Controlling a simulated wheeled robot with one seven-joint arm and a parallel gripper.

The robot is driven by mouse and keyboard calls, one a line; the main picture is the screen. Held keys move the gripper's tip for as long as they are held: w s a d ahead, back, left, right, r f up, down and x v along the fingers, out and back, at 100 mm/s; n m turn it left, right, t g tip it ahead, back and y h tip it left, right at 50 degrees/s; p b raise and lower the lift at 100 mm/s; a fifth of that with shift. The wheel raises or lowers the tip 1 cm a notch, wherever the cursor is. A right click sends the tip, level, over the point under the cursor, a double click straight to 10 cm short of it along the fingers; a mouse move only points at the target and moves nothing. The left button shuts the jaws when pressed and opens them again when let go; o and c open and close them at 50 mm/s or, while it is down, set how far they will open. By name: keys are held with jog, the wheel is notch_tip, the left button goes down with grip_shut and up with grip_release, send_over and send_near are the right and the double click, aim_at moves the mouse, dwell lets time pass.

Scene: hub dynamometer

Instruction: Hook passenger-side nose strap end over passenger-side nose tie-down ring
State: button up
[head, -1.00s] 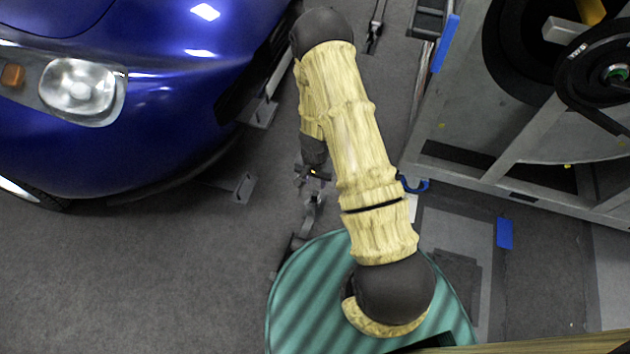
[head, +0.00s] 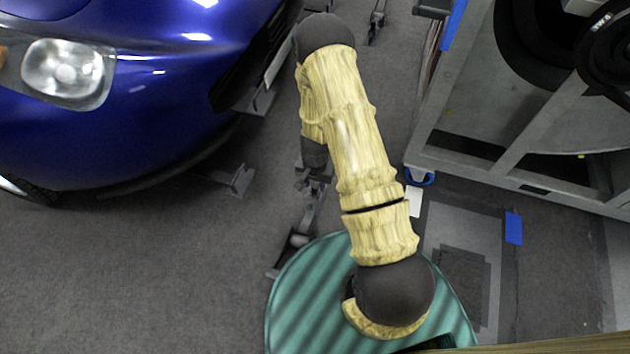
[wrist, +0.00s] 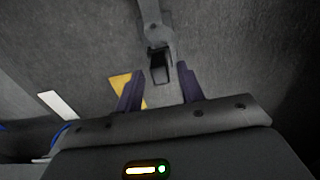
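My gripper (head: 313,180) hangs low over the floor in the head view, near a dark grey metal and strap assembly (head: 299,242). In the wrist view, my gripper (wrist: 161,76) has its two dark purple fingers apart. A dark block-like end piece on a grey bar (wrist: 152,18) reaches down between or just beyond the fingertips, with gaps on both sides. I cannot tell whether this piece is the strap end or part of the tie-down hardware. No ring can be made out clearly.
The blue car's nose (head: 150,130) is at the left, with a metal floor bracket (head: 238,180) beneath it. A grey machine frame (head: 480,170) stands at the right, with a blue hook (head: 420,178) beside it. A yellow patch (wrist: 120,82) lies beside the left finger.

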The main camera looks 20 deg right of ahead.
jog(key=shift+f+b, duration=0.4)
jog(key=shift+f, duration=0.7)
grip_shut()
jog(key=shift+r+p, duration=0.65)
jog(key=shift+p, duration=0.15)
dwell(1.3)
jog(key=shift+r+p, duration=2)
jog(key=shift+p, duration=0.05)
